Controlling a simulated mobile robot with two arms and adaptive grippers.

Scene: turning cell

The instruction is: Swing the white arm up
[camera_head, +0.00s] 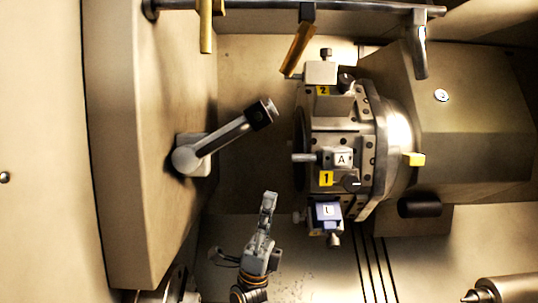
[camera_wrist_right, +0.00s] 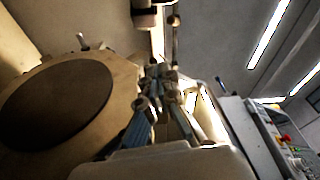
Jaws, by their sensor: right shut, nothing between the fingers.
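The white arm (camera_head: 222,136) shows in the head view at left of centre. It runs from a pale round pivot (camera_head: 187,159) on the left wall up and right to a dark block at its tip. The tip hangs in free space, left of the turret. My right gripper (camera_head: 269,200) is below and apart from the arm, pointing up in the picture. Its fingers are together with nothing between them. It also shows in the right wrist view (camera_wrist_right: 158,72); I cannot make out the white arm there. My left gripper is not in view.
A tool turret (camera_head: 341,120) with labelled holders fills the centre right. A bar (camera_head: 350,8) with hanging handles crosses the top. A pointed metal cylinder (camera_head: 508,290) is at lower right. The right wrist view shows a large dark disc (camera_wrist_right: 55,105) and a control panel (camera_wrist_right: 268,140).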

